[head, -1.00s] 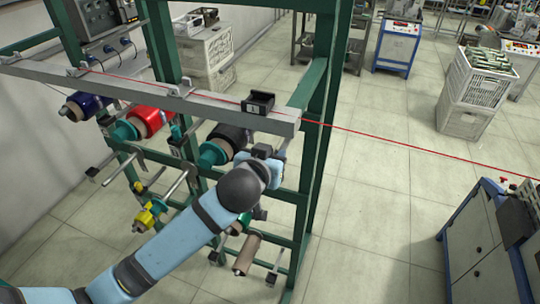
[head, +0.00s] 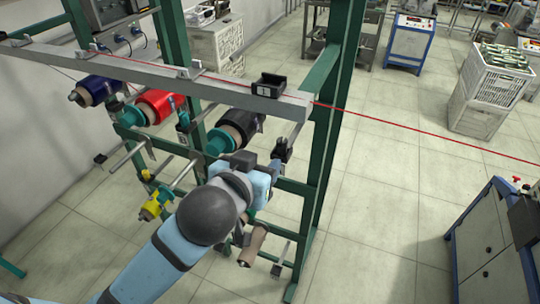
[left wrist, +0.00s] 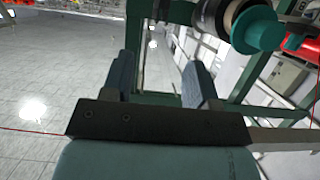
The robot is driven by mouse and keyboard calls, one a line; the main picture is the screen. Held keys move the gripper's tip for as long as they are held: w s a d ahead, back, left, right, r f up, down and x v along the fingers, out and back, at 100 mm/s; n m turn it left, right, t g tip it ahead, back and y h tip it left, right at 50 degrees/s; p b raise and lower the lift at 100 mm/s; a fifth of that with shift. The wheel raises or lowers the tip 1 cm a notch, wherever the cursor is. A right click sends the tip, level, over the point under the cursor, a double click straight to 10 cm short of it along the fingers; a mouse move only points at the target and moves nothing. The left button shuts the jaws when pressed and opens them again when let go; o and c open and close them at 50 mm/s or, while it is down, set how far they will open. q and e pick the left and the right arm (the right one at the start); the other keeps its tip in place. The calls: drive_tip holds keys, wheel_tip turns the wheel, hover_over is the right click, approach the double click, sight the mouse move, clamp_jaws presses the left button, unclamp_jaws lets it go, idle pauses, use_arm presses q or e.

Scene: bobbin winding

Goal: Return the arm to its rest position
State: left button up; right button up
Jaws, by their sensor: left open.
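My left arm comes in from the lower left of the head view. Its gripper (head: 279,158) is in front of the green rack (head: 330,110), just right of and below the black bobbin (head: 243,124). In the left wrist view the two fingers of my left gripper (left wrist: 160,80) are apart, with nothing held between them. A teal cone (left wrist: 258,30) on a spindle shows beyond the fingers at the upper right. My right gripper is in neither view.
A red bobbin (head: 160,103) and a blue bobbin (head: 97,90) hang on the rack's left. A grey bar (head: 150,72) crosses above them. A red thread (head: 430,136) runs right from the rack across open floor. A cabinet (head: 490,250) stands at lower right.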

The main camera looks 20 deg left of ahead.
use_arm(q)
wheel_tip(320, 180, down, 17)
drive_tip(key=s+m+g+h+p, duration=0.2)
drive_tip(key=s, duration=0.1)
drive_tip(key=s+a+f, duration=0.1)
drive_tip(key=s+f, duration=0.3)
drive_tip(key=f, duration=0.4)
drive_tip(key=s+a+f+g, duration=0.1)
drive_tip(key=s+a+f, duration=0.1)
drive_tip(key=s+f, duration=0.3)
wheel_tip(320, 180, down, 4)
drive_tip(key=shift+s+a+r+m+h, duration=0.15)
drive_tip(key=shift+a+r+m+h, duration=0.05)
drive_tip(key=shift+a+m+h, duration=0.1)
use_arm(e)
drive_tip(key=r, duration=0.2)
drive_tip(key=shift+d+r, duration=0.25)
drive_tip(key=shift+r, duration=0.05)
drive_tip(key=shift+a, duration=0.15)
